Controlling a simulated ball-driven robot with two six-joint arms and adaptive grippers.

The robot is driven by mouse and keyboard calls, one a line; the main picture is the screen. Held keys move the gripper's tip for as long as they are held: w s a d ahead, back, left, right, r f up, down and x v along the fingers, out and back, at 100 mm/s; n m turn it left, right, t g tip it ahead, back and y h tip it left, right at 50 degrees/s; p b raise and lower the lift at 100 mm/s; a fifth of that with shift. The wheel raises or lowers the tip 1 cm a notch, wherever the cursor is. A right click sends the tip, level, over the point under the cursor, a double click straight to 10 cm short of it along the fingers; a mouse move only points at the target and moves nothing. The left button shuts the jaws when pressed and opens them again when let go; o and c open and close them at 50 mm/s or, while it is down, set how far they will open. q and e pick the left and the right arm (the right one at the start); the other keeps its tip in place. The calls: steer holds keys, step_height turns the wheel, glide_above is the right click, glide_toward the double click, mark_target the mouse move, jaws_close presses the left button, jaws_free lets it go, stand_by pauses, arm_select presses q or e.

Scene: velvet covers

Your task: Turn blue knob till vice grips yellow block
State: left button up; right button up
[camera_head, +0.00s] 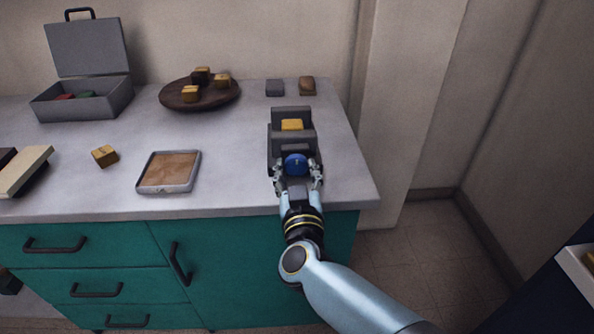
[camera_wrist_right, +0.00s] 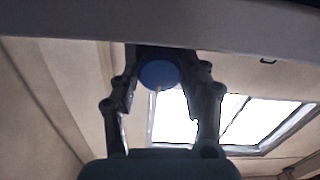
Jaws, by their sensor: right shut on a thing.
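The grey vice (camera_head: 272,145) stands near the right end of the worktop. The yellow block (camera_head: 292,125) sits between its jaws; I cannot tell from here whether both jaws touch it. The blue knob (camera_head: 296,162) is on the vice's front side. My right gripper (camera_head: 297,172) is shut on the knob, one finger on each side. In the right wrist view the knob (camera_wrist_right: 159,74) shows between the two fingers (camera_wrist_right: 165,88). My left gripper is not in view.
A tray (camera_head: 198,160), a loose yellow block (camera_head: 105,156), a round wooden board (camera_head: 163,99) with blocks and an open grey case (camera_head: 80,106) lie to the left. Two small blocks, grey (camera_head: 275,88) and brown (camera_head: 307,86), lie behind the vice. The worktop edge is close on the right.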

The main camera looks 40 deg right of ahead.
steer(key=shift+c, duration=0.6)
steer(key=shift+m, duration=0.3)
steer(key=m, duration=0.3)
steer(key=shift+p, duration=0.3)
steer(key=m, duration=0.3)
steer(key=shift+m, duration=0.3)
steer(key=m, duration=0.4)
steer(key=shift+f+b, duration=0.1)
steer(key=shift+b, duration=0.25)
steer(key=m+b, duration=0.1)
steer(key=m, duration=0.4)
steer(key=shift+m, duration=0.4)
